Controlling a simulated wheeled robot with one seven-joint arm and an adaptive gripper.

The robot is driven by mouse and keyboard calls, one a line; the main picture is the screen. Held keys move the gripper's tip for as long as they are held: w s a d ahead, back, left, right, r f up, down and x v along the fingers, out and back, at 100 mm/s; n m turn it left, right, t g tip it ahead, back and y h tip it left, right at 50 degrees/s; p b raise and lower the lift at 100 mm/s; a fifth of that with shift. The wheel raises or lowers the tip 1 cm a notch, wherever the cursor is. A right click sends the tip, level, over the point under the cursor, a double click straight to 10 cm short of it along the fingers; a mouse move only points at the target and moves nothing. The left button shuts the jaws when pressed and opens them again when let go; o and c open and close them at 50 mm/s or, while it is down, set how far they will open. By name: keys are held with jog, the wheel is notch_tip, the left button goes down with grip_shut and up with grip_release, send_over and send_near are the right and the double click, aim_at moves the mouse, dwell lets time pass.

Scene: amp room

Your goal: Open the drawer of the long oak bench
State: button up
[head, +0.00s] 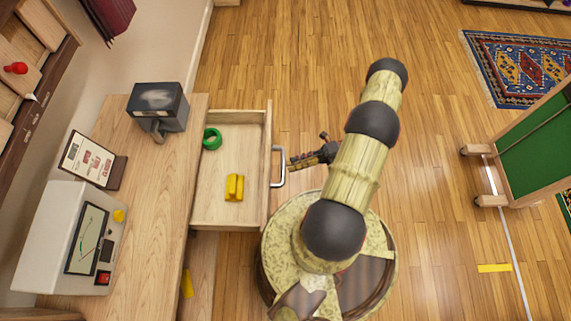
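The long oak bench (150,215) runs along the left side in the head view. Its drawer (238,135) stands well out to the right of the bench, open, with its inside showing. A green ring (212,138) and a yellow block (234,187) lie in it. The grey bar handle (279,167) is on the drawer's right-hand front. My gripper (294,162) is just right of the handle, pointing at it, with a small gap seeming to show between them. It is small and dark here, and its finger opening cannot be made out.
On the bench stand a dark grey box-shaped device (158,106), a framed sign (92,160) and a white console with a screen (62,240). A green-topped wooden table (538,150) stands at the right. The wood floor (430,130) between is clear.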

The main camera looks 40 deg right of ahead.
jog(key=v, duration=0.6)
jog(key=shift+s+d, duration=0.15)
jog(key=shift+d, duration=0.1)
dwell(0.3)
